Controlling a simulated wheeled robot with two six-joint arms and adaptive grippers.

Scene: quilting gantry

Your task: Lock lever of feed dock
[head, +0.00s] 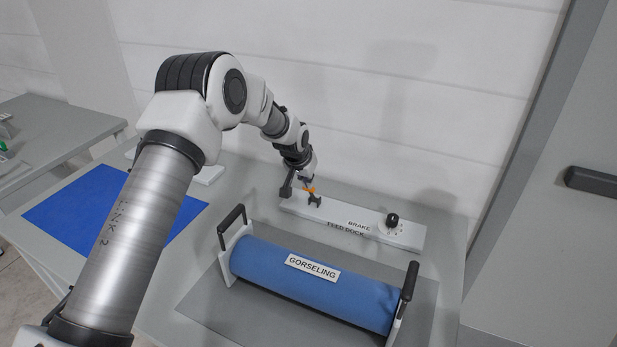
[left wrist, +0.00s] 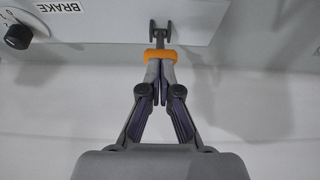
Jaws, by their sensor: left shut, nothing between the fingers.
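The feed dock (head: 350,218) is a long white bar near the wall, labelled FEED DOCK and BRAKE. At its left end is a dark lever with an orange grip (head: 309,190). In the left wrist view the orange grip (left wrist: 160,56) lies across my fingertips, with the lever's dark forked end (left wrist: 160,31) beyond it. My left gripper (head: 305,180) is shut and empty, its tips at the orange grip; it also shows in the left wrist view (left wrist: 160,68). I cannot tell whether the tips touch the grip. My right gripper is not in view.
A black brake knob (head: 392,220) sits at the dock's right; it also shows in the left wrist view (left wrist: 18,36). A blue roll (head: 315,280) labelled GORSELING lies in a handled cradle in front. A blue mat (head: 110,212) lies left. The wall is close behind.

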